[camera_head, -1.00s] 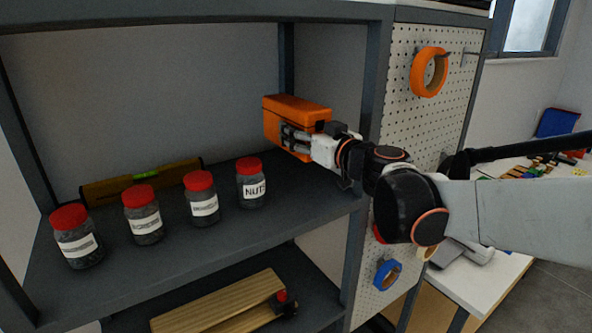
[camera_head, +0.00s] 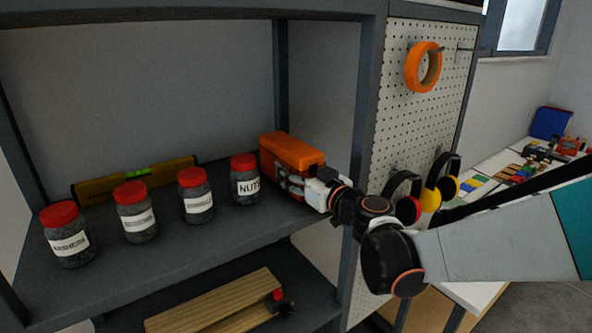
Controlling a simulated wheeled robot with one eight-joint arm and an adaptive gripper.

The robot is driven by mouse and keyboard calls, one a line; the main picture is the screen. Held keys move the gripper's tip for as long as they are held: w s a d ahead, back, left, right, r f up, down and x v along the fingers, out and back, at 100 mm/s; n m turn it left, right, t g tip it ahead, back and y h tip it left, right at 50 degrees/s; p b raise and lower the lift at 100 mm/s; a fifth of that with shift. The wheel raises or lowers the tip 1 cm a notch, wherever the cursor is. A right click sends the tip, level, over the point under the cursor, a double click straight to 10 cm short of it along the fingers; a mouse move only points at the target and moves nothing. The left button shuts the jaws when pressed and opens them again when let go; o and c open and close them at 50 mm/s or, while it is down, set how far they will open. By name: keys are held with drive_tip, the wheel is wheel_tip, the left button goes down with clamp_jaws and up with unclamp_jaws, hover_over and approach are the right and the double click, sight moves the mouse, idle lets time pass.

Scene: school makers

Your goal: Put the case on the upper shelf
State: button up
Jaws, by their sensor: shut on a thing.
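The orange case (camera_head: 290,150) is at the right end of the upper shelf (camera_head: 180,240), just right of the jar labelled NUTS. My gripper (camera_head: 294,185) is shut on the near side of the case, with my arm reaching in from the right. The case looks upright and low, at or just above the shelf surface; I cannot tell whether it touches. Its underside is hidden.
Several red-lidded jars, including the NUTS jar (camera_head: 245,180), stand in a row left of the case. A yellow level (camera_head: 135,180) lies behind them. The shelf post (camera_head: 362,120) and pegboard (camera_head: 400,130) stand close right. Wooden boards (camera_head: 215,305) lie below.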

drive_tip(key=o, duration=1)
drive_tip(key=shift+f, duration=0.15)
drive_tip(key=shift+c, duration=0.2)
drive_tip(key=o, duration=0.7)
drive_tip(key=shift+c, duration=0.2)
drive_tip(key=shift+r, duration=0.25)
drive_tip(key=v, duration=1.2)
drive_tip(key=s+d+f+m+g+h, duration=0.1)
drive_tip(key=s+f+m+g+h, duration=0.15)
drive_tip(key=s+f+g, duration=0.55)
drive_tip(key=s+d+f+m+h, duration=0.3)
drive_tip(key=s+d+h, duration=0.4)
drive_tip(key=s+d, duration=0.4)
drive_tip(key=shift+s+d+f+m, duration=0.2)
drive_tip(key=shift+s+d+m, duration=0.15)
drive_tip(key=shift+s+m, duration=0.5)
